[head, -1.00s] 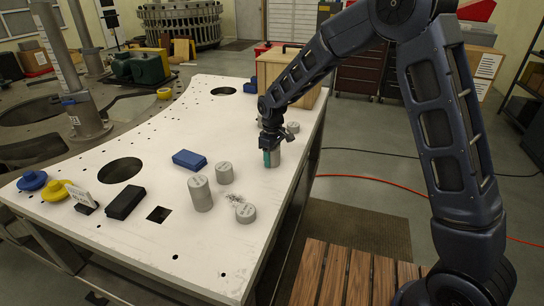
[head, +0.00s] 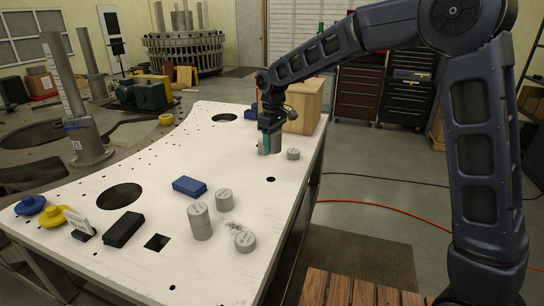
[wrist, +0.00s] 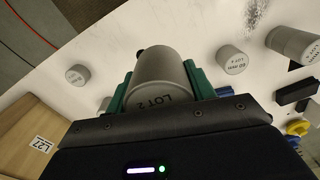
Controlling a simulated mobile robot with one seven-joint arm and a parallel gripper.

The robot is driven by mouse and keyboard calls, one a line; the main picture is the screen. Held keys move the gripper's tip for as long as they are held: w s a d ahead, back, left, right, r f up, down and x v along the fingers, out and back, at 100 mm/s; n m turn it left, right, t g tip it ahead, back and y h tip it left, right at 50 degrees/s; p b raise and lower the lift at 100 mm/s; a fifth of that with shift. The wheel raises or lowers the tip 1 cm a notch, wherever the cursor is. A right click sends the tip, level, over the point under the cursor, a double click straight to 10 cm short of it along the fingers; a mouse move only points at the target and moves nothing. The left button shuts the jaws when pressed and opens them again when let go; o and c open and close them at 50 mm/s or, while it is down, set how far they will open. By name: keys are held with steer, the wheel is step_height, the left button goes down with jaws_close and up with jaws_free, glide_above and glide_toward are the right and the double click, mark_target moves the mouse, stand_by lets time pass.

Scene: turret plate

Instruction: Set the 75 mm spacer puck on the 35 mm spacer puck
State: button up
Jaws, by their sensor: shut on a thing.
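My gripper (head: 270,147) is shut on a grey cylinder marked LOT 2, which I take as the 75 mm spacer puck (head: 277,142). It also shows in the wrist view (wrist: 160,80), between the green fingers; its size mark is not readable. My gripper is over the far right of the white table. A short grey puck (head: 293,154) stands just right of it. Another grey puck (head: 262,148) is partly hidden behind the fingers. A third low puck (head: 245,242) lies near the front. I cannot read which is the 35 mm spacer puck.
A tall grey puck (head: 200,222) and a 60 mm puck (head: 224,200) stand mid-table. A blue block (head: 189,186) and black block (head: 123,230) lie left. A wooden box (head: 303,106) stands behind the gripper. The white table (head: 150,205) has open holes.

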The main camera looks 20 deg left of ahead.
step_height(320, 180, up, 2)
steer(key=shift+w+r, duration=0.15)
steer(key=shift+w, duration=0.05)
steer(key=w+d+f, duration=0.1)
steer(key=w+f, duration=0.3)
steer(key=w, duration=0.9)
steer(key=w+f, duration=0.4)
steer(key=w, duration=0.9)
steer(key=shift+w+f, duration=0.15)
steer(key=shift+f, duration=3.5)
steer(key=shift+f, duration=0.2)
steer(key=o, duration=1.5)
